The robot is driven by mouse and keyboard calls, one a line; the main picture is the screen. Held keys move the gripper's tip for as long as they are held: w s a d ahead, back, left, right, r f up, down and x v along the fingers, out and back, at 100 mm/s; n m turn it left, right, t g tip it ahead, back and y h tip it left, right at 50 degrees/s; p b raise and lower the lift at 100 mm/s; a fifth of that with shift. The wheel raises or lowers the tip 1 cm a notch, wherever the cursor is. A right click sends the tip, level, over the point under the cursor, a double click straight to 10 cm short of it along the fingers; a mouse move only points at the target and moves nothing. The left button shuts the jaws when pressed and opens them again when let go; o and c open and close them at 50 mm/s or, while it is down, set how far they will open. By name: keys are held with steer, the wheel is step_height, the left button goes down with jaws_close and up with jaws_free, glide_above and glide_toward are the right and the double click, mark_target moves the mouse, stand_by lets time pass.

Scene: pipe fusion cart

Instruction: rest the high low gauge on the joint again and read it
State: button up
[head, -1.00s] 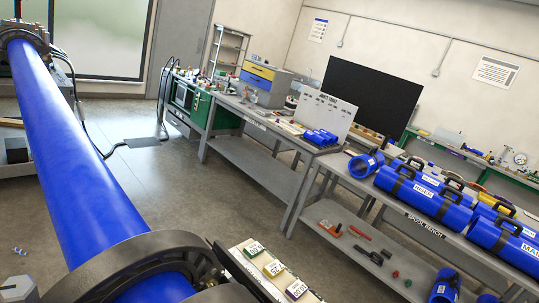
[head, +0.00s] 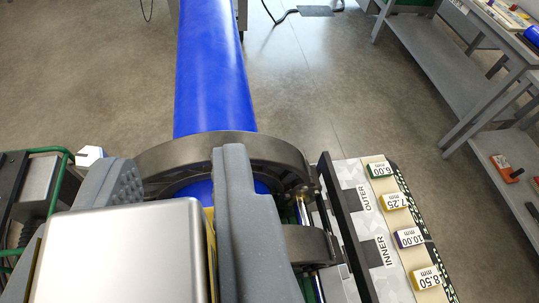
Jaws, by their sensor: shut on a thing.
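The blue pipe (head: 213,75) runs away from me through a dark ring clamp (head: 285,150). A second clamp ring (head: 310,243) is nearer, and a short stretch of blue shows between the fingers. The joint itself is mostly hidden below my gripper. My gripper (head: 175,190) is over the clamps, its grey fingers to the left and right of a silver box with a yellow edge (head: 120,250). The box looks like the high low gauge, held between the fingers. Its underside is hidden, so I cannot tell whether it touches the pipe, and no reading shows.
Right of the clamps is a board marked OUTER and INNER (head: 365,225), with several tags including 6.00 mm (head: 380,169) and 8.50 mm (head: 426,278). A grey bench (head: 430,85) stands at upper right. Green-framed equipment (head: 35,185) is at left. Floor is open beside the pipe.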

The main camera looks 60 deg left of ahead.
steer(key=shift+d, duration=0.1)
steer(key=shift+f+b, duration=0.1)
steer(key=shift+b, duration=0.25)
step_height(320, 180, down, 9)
steer(key=b, duration=0.8)
steer(key=shift+r+b, duration=0.2)
steer(key=shift+b, duration=0.15)
steer(key=shift+s+f+b, duration=0.1)
steer(key=shift+f+b, duration=0.55)
steer(key=shift+f, duration=0.15)
stand_by(2.8)
steer(key=shift+r, duration=0.1)
stand_by(0.8)
steer(key=shift+r+p, duration=2.8)
steer(key=shift+r, duration=0.8)
